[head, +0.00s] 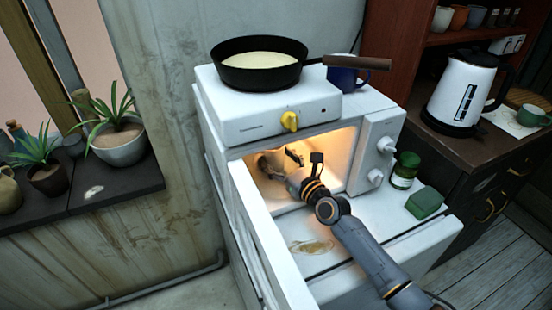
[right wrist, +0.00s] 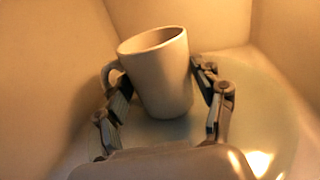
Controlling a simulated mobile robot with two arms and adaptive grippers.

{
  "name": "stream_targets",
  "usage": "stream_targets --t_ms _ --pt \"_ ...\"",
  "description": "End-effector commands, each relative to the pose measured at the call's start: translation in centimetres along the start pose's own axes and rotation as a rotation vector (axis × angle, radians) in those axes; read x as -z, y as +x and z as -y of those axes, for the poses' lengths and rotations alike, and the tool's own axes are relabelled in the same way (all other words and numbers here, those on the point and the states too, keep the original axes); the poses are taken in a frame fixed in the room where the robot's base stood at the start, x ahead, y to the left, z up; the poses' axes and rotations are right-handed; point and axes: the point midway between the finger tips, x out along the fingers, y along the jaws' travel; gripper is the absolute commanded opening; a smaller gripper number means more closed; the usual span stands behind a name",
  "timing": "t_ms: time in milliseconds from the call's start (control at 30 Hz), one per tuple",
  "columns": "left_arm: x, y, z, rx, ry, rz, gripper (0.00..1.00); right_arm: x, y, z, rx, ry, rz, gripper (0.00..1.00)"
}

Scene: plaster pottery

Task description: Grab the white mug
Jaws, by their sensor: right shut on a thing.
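The white mug (right wrist: 160,78) is inside the lit microwave (head: 375,140), over the round glass turntable (right wrist: 262,120). Its open rim faces up and its handle points left in the right wrist view. My right gripper (right wrist: 165,84) is shut on the mug, with one finger on each side of its body. The left finger is close to the handle. I cannot tell whether the mug's base touches the turntable. In the head view, my right gripper (head: 285,162) reaches into the microwave, and the mug is small and partly hidden there. My left gripper is out of view.
The microwave door (head: 262,240) stands open left of my right arm. A hot plate (head: 265,112) with a black pan (head: 259,62) sits on top, near a blue mug (head: 346,78). A green jar (head: 405,170) and green block (head: 424,202) stand right of the arm. A kettle (head: 463,90) is farther right.

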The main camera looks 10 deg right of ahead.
Motion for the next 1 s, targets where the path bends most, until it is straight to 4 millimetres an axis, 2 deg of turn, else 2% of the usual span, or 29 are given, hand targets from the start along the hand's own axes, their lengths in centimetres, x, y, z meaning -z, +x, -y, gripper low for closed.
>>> stream_targets --t_ms 500,567,1000 --pt "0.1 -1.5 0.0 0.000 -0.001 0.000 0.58 -4.0 0.0 0.1 0.002 0.002 0.007 0.20" --pt "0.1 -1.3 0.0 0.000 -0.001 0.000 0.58 -3.5 -0.8 0.1 0.001 0.001 0.003 0.20" --pt "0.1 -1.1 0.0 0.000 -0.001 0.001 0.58 -3.4 -6.6 0.1 0.002 0.001 0.003 0.20"
